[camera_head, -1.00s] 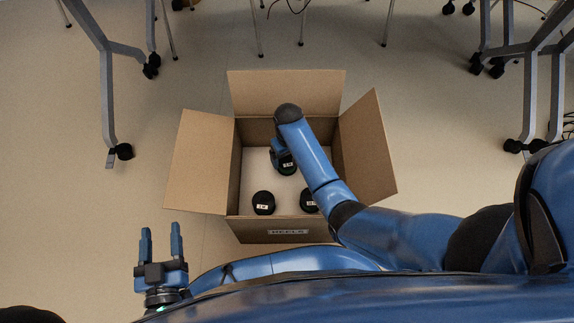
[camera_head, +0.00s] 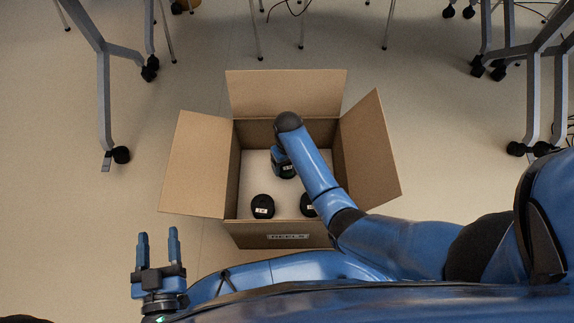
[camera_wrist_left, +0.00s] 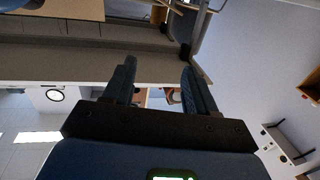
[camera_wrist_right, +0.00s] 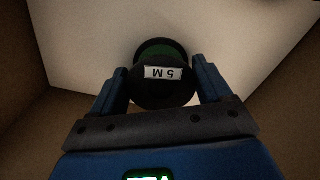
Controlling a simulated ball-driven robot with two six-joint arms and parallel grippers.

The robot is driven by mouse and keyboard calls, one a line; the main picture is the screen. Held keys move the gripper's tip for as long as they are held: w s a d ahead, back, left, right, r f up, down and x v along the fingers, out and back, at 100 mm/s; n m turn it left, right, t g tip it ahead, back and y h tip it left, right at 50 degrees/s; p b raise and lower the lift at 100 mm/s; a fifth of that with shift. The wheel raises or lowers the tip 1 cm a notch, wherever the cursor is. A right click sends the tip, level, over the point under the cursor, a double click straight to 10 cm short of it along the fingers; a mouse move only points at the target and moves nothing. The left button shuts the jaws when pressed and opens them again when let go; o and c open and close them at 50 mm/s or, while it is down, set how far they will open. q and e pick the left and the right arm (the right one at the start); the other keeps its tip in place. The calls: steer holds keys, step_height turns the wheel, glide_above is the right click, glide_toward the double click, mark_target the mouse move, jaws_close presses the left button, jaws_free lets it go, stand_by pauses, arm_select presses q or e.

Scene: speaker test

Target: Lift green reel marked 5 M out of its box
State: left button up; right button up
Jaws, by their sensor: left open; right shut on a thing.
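The green reel marked 5 M (camera_wrist_right: 165,88) is between the fingers of my right gripper (camera_wrist_right: 163,85), which is shut on it. In the right wrist view its dark body carries a white 5 M label and shows a green band. In the head view the reel (camera_head: 287,172) is inside the open cardboard box (camera_head: 236,170), partly hidden by my right arm. I cannot tell whether it touches the box floor. My left gripper (camera_head: 158,250) is open and empty, left of the box's front.
Two more dark reels stand at the front of the box: one at the left (camera_head: 262,207), one at the right (camera_head: 308,205) partly behind my arm. The flaps are spread outward. Table legs on casters (camera_head: 112,120) stand at both sides.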

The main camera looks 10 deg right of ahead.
steer(key=shift+r+p, duration=0.6)
steer(key=shift+r, duration=0.2)
step_height(320, 180, up, 18)
steer(key=p, duration=1.1)
steer(key=shift+r, duration=0.2)
steer(key=shift+r, duration=0.1)
